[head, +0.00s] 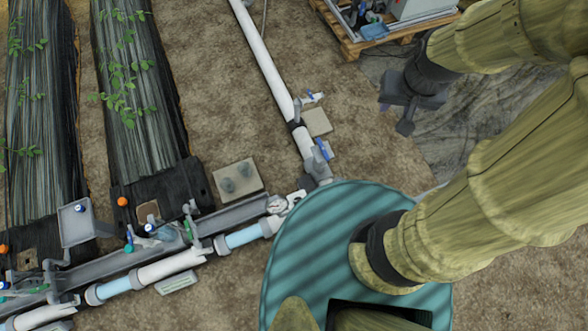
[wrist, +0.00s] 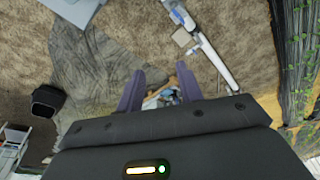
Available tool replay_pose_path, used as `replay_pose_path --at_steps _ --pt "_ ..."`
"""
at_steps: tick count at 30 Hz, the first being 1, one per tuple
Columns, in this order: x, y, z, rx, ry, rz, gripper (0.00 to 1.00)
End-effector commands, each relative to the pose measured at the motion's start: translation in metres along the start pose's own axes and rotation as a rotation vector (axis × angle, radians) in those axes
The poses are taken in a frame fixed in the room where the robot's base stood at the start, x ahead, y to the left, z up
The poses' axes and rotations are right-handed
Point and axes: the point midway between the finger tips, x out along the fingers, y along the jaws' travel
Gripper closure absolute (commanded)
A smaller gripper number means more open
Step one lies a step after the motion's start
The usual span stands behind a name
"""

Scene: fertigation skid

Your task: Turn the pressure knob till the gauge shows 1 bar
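A small round white-faced gauge (head: 276,205) sits on the pipework left of my teal base in the head view. Its needle and reading are too small to make out. I cannot tell the pressure knob apart from the fittings beside the gauge. My gripper (head: 395,114) is at the upper right of the head view, above the dark ground sheet and well away from the gauge. In the wrist view my gripper (wrist: 160,74) has its two purple-grey fingers apart, with nothing held between them. The gauge cannot be made out in the wrist view.
A white pipe (head: 262,58) with blue-handled valves (head: 321,150) runs down to the grey rail (head: 235,215). A wooden pallet (head: 350,45) with equipment stands at the top. Black-covered plant beds (head: 140,100) lie left. A black bin (wrist: 47,104) shows in the wrist view. Bare soil lies between.

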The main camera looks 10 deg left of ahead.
Motion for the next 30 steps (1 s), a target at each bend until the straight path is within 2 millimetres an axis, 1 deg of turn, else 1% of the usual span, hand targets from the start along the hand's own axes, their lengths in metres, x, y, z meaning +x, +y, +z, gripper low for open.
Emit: replay_pose_path --at_steps 9,11,12,13,16,17,20,21,23,24,26,30 --pt "0.0 0.0 0.0 0.0 0.0 0.0 0.64" --pt "0.001 0.0 0.0 -0.001 0.0 0.0 0.52" --pt "0.003 0.0 0.0 -0.009 -0.002 0.0 0.44" --pt "0.005 -0.001 0.001 -0.019 -0.005 0.0 0.4" --pt "0.021 -0.005 0.002 -0.094 -0.025 -0.001 0.4" --pt "0.029 -0.009 0.002 -0.133 -0.035 -0.002 0.4" --pt "0.06 -0.016 0.005 -0.296 -0.077 -0.008 0.4" --pt "0.075 -0.02 0.006 -0.375 -0.098 -0.013 0.4" --pt "0.099 -0.026 0.008 -0.507 -0.129 -0.025 0.4" --pt "0.115 -0.03 0.009 -0.598 -0.151 -0.035 0.4" --pt "0.137 -0.037 0.011 -0.733 -0.181 -0.054 0.4" --pt "0.191 -0.053 0.018 -1.044 -0.243 -0.113 0.4"
